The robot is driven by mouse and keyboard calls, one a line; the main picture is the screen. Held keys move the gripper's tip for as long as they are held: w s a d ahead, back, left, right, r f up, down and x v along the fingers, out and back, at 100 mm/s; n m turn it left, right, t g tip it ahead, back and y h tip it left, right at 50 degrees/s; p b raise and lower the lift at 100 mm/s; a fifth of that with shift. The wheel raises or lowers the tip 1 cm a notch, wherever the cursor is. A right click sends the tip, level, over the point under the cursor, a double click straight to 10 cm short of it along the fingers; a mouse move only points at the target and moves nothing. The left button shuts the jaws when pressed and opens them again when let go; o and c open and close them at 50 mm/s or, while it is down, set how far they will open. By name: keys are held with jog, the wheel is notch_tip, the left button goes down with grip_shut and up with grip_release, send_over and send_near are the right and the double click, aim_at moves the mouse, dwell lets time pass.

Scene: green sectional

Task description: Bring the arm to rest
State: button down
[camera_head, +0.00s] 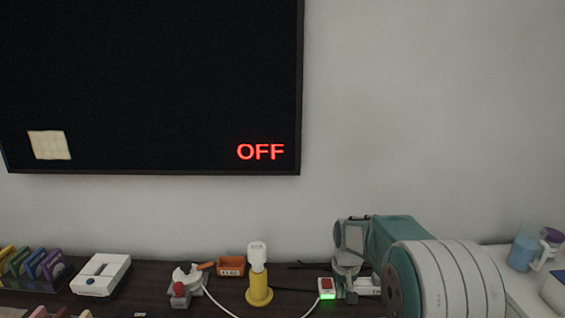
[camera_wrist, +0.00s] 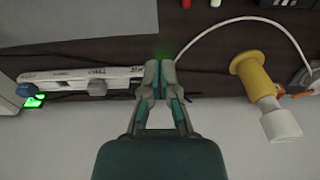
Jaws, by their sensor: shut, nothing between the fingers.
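My gripper (camera_wrist: 160,68) shows in the middle of the wrist view, its two grey and teal fingers together with nothing seen between them. The fingertips are over the dark tabletop (camera_wrist: 120,30), beside the end of a white strip (camera_wrist: 70,78). In the head view my teal and white arm reaches in from the lower right over the table, bent down near a small box with a red top and green light (camera_head: 327,287). The fingertips are hard to make out there.
A yellow stand with a white bulb (camera_head: 258,285) is left of my arm; a white cable (camera_wrist: 235,20) runs nearby. A red-and-grey device (camera_head: 185,285), orange box (camera_head: 231,267) and white box (camera_head: 100,275) stand farther left. A dark screen (camera_head: 150,80) reads OFF. A blue mug (camera_head: 525,252) is right.

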jog(key=s+r+t, duration=0.1)
jog(key=s+r, duration=0.6)
jog(key=r, duration=0.2)
jog(key=s+r+t, duration=0.2)
jog(key=s+r, duration=0.1)
jog(key=s, duration=0.9)
jog(key=s+r+t, duration=0.1)
jog(key=s+r, duration=0.2)
jog(key=s, duration=0.9)
jog(key=shift+s+r+t, duration=0.15)
jog(key=shift+s+t, duration=0.2)
jog(key=shift+t, duration=0.05)
jog(key=shift+a, duration=0.15)
